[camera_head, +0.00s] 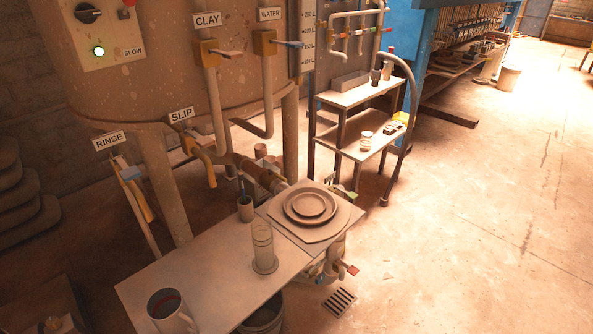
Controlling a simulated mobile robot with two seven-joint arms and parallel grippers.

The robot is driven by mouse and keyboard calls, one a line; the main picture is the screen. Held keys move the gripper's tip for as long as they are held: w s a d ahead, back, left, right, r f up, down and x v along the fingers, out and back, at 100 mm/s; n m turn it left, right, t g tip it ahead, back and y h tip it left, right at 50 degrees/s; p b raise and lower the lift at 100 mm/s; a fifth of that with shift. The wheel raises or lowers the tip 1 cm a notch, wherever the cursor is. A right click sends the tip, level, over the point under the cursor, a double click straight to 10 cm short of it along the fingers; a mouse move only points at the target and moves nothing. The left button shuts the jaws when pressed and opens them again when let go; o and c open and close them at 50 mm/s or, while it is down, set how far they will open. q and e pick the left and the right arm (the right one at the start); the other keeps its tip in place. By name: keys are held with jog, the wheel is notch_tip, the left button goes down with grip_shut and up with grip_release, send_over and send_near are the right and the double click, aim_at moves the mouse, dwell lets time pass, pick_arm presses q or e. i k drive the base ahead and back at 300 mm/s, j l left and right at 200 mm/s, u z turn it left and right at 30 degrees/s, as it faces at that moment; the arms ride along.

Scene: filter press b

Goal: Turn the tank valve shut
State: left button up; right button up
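The tank (220,85) is a large beige drum at the upper left. No valve is labelled "tank", so I cannot tell which one is meant. The CLAY valve (207,50) has a red lever pointing right. The WATER valve (265,42) has a blue lever pointing right. The SLIP valve (186,140) has a yellow lever hanging down to the right. The RINSE valve (128,173) is at the left. A green lever (343,191) shows behind the plates, and a red lever (350,268) low beside the table. Neither of my grippers is in view.
A shelf (365,92) stands behind. Open floor lies right.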

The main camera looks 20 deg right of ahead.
aim_at(277, 175)
jog(key=i+l+z, duration=0.1)
jog(key=i+l, duration=0.3)
jog(key=l, duration=0.2)
jog(key=i+l+z, duration=0.1)
jog(key=i+l, duration=0.3)
jog(key=l, duration=0.15)
